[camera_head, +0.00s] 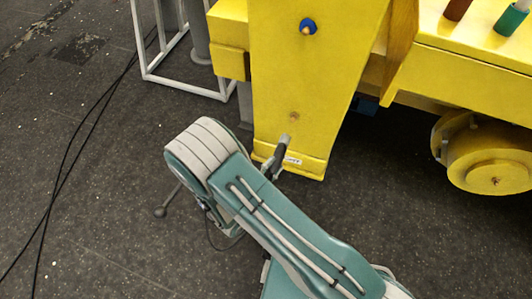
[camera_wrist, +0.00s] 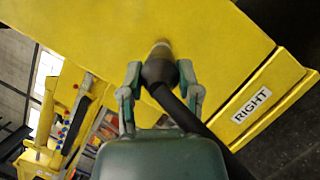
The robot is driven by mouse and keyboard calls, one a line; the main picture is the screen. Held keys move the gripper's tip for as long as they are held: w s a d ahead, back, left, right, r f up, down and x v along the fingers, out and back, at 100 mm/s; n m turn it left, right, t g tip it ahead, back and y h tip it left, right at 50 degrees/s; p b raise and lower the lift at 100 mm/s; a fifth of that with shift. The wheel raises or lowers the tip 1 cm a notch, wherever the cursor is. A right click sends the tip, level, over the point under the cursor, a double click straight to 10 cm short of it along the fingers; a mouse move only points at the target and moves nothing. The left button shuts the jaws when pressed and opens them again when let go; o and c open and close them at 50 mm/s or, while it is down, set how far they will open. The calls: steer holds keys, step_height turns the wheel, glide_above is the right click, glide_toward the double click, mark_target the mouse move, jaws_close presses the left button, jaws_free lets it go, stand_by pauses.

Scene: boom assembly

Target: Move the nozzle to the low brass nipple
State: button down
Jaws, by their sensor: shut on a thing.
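My gripper (camera_wrist: 160,85) is shut on the nozzle (camera_wrist: 158,72), a dark fitting with a black hose running to the lower right in the wrist view. In the head view the nozzle (camera_head: 282,146) points up toward the yellow post (camera_head: 300,75). The low brass nipple (camera_head: 294,116) shows on the post's lower face, just above the nozzle tip in the picture. In the wrist view a pale, brassy end shows at the nozzle's front; I cannot tell whether it touches the post. A blue-ringed brass nipple (camera_head: 307,27) sits higher on the post.
A white label reading RIGHT (camera_wrist: 251,105) is on the post's foot. A yellow beam with a round hub (camera_head: 490,165) stands at the right. A white tube frame (camera_head: 180,85) stands behind left. Black cables (camera_head: 70,150) lie on the open floor at left.

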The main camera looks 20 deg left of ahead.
mark_target(282, 145)
steer(key=shift+d+f, duration=0.15)
steer(key=shift+d, duration=0.05)
steer(key=shift+w, duration=0.15)
steer(key=shift+w+a, duration=0.15)
steer(key=shift+w, duration=2.15)
steer(key=shift+d, duration=0.2)
steer(key=shift+w+d, duration=0.15)
steer(key=shift+w, duration=1.35)
steer(key=shift+c, duration=1)
jaws_free()
